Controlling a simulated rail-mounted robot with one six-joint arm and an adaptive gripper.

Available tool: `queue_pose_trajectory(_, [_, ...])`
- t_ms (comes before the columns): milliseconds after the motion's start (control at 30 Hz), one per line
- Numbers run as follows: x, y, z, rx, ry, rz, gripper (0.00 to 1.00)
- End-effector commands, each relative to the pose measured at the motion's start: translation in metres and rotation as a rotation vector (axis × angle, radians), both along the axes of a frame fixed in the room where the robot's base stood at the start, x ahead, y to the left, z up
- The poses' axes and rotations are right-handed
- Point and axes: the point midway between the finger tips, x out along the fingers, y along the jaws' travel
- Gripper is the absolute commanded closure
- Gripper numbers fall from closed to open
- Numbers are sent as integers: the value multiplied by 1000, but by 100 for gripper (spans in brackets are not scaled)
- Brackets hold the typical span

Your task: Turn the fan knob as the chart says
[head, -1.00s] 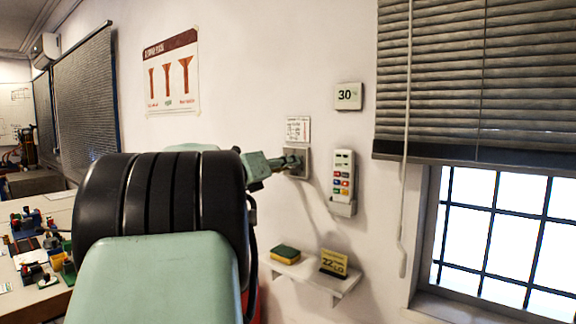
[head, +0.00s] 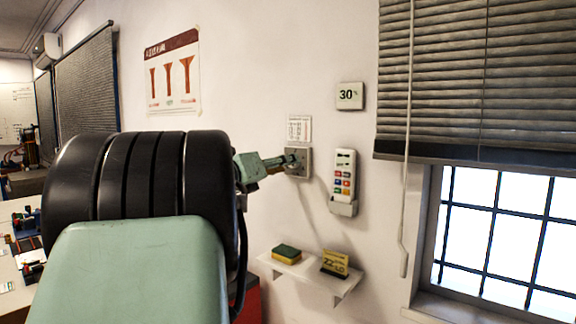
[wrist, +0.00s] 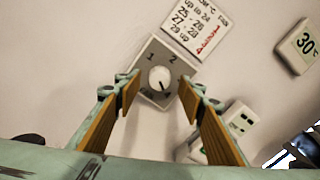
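The fan knob (wrist: 160,78) is a small round white dial on a grey square plate (wrist: 147,58), with numbers around it; 1, 2 and 4 are readable. The plate also shows in the head view (head: 304,164). The wall display (wrist: 302,43) reads 30 °C, also in the head view (head: 349,96). My gripper (wrist: 157,88) is open, its tan-padded fingers apart on either side of the knob. Contact is not visible. The knob's exact pointing is unclear.
A white remote with coloured buttons (head: 343,180) hangs in a wall holder right of the plate. Below, a small shelf (head: 305,277) carries a sponge (head: 286,254) and a yellow card block (head: 335,263). A blind (head: 470,80) and barred window are at right.

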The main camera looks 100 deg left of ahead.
Motion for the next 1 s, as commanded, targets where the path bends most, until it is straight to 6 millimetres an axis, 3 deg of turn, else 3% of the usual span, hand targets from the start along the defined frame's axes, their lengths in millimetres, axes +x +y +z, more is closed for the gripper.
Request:
queue_pose_trajectory(600, [-45,-68,0,0,-1,1,63])
queue_pose_trajectory(1000, [-53,-80,-1,0,0,1,63])
